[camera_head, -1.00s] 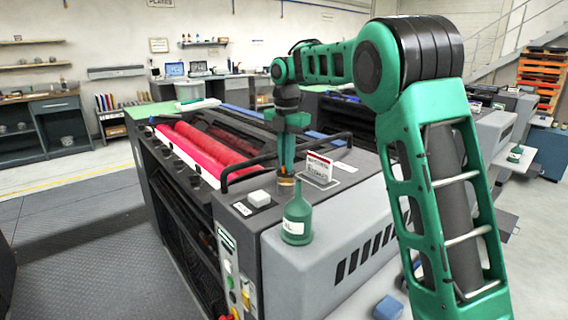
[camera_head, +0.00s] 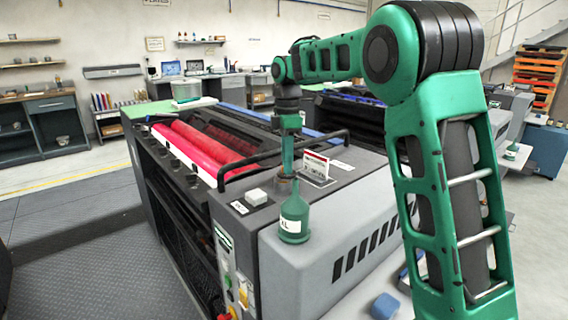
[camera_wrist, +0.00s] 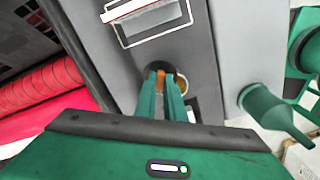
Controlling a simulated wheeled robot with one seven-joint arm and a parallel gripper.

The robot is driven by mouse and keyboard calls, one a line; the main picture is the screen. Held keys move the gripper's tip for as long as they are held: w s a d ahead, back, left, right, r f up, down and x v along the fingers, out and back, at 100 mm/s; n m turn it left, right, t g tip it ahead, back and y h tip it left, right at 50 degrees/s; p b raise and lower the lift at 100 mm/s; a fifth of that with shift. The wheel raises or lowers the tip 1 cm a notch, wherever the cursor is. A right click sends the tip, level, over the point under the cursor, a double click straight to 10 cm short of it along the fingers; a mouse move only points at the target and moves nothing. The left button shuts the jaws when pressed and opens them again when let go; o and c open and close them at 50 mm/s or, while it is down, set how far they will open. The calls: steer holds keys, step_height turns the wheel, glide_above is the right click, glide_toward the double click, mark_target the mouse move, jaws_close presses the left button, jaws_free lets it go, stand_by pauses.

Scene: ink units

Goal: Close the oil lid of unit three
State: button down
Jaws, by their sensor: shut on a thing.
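My gripper (camera_head: 286,174) points straight down at the top of the near grey ink unit (camera_head: 338,222), between the green oil bottle and a small sign. In the wrist view its two green fingers (camera_wrist: 163,88) are closed on a small orange-brown piece (camera_wrist: 160,78) at a dark round part (camera_wrist: 181,80), which appears to be the oil lid. A pale ring (camera_wrist: 191,104) shows just right of the fingers, partly hidden by them. Whether the lid is seated on its opening cannot be told. No unit number is readable.
The green oil bottle (camera_head: 294,218) stands upright close in front of my gripper. A red-topped sign (camera_head: 316,168) stands close behind on the right. A black rail (camera_head: 258,157) and red rollers (camera_head: 190,150) lie to the left. A small white block (camera_head: 256,196) sits front-left.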

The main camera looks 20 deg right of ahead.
mark_target(283, 178)
steer(key=m, duration=0.2)
steer(key=s+m, duration=0.1)
steer(key=m, duration=0.1)
steer(key=a+m, duration=0.1)
steer(key=m, duration=0.1)
steer(key=shift+s+m, duration=0.2)
steer(key=shift+m, duration=0.1)
steer(key=m, duration=0.4)
steer(key=a+m, duration=0.1)
steer(key=shift+s+r+m, duration=0.1)
steer(key=shift+s+m, duration=0.3)
steer(key=c, duration=1.8)
jaws_free()
steer(key=shift+c, duration=0.2)
steer(key=shift+s, duration=0.1)
step_height(283, 178, up, 10)
steer(key=shift+r, duration=0.25)
